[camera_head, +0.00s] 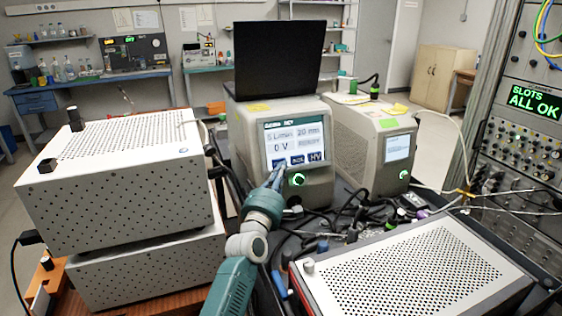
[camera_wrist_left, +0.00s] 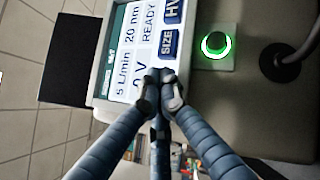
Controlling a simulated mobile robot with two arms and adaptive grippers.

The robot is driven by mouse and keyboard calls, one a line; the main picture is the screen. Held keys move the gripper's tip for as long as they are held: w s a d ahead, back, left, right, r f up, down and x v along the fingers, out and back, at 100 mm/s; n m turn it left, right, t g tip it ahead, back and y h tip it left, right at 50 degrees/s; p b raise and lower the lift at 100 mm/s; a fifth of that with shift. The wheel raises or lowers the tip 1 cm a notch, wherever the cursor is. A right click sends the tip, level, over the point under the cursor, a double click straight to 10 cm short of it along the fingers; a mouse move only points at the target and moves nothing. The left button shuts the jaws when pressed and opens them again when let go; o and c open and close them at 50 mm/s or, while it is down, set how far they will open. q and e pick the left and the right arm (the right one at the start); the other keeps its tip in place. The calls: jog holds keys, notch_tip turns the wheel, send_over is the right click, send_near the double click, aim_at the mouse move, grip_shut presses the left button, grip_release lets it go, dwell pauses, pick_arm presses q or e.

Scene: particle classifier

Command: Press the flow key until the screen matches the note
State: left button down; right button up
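The classifier's screen (camera_head: 292,140) reads about "5 L/min", "20 nm", "0 V" and "READY"; it also shows in the left wrist view (camera_wrist_left: 130,50). Along its lower edge are blue keys: the size key (camera_head: 297,160), the HV key (camera_head: 316,156) and, at the left, the flow key, mostly hidden behind my fingertips. My left gripper (camera_head: 280,171) has its fingers drawn together, with nothing seen between them. In the left wrist view its tips (camera_wrist_left: 160,84) are at the flow key, beside the size key (camera_wrist_left: 168,43); contact cannot be told. My right gripper is out of view.
Perforated white boxes (camera_head: 115,190) stand at left and front right (camera_head: 410,275). Cables clutter the bench between.

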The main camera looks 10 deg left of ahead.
pick_arm(q)
jog(key=s+d+p, duration=0.1)
jog(key=s+d+r+p, duration=0.1)
jog(key=s, duration=0.1)
jog(key=s+d+p, duration=0.1)
jog(key=p, duration=0.1)
jog(key=shift+s+r, duration=0.2)
jog(key=shift+s, duration=0.1)
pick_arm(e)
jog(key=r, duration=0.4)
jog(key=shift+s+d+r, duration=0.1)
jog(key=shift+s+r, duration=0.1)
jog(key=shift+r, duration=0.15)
pick_arm(q)
jog(key=shift+f, duration=0.1)
